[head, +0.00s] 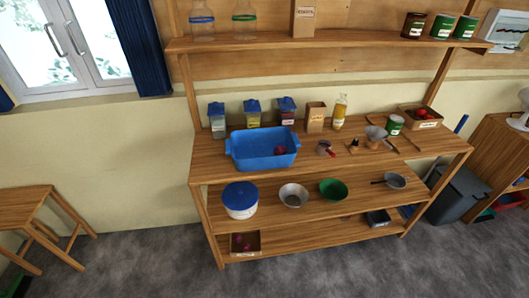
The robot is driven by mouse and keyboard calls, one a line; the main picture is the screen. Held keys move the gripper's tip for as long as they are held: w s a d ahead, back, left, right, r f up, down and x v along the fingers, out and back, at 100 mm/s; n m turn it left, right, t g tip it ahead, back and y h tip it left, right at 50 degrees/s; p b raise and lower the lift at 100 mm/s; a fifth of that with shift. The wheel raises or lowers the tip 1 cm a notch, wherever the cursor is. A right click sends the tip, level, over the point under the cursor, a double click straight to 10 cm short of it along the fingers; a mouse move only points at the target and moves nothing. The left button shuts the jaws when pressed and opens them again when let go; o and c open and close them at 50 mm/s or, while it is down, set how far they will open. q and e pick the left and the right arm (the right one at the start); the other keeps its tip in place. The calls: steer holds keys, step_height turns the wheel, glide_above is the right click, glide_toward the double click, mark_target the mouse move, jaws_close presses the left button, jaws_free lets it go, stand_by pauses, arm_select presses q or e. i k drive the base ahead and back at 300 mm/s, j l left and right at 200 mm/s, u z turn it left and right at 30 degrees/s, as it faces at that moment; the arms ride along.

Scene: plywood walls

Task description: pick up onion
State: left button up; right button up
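Small purplish-red round things, which look like onions (245,248), lie in an open wooden box (254,236) on the lowest shelf of the wooden unit, at its left end. A dark red round thing (280,151) sits inside the blue tub (262,160) on the worktop; it is too small to tell whether it is an onion. Neither of my grippers is in view.
The worktop (215,172) also holds jars, a bottle, utensils and a box of red produce (420,119). Bowls, a pan and a blue-lidded container (240,205) stand on the middle shelf. A stool (27,205) is at left, a grey bin (458,195) at right. The front floor is clear.

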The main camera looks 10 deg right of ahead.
mark_target(246, 247)
steer(key=j+z, duration=0.1)
steer(key=z, duration=0.35)
steer(key=i+j+z, duration=0.2)
steer(key=j+z, duration=0.2)
steer(key=j, duration=0.95)
steer(key=j+z, duration=0.4)
steer(key=j, duration=1.55)
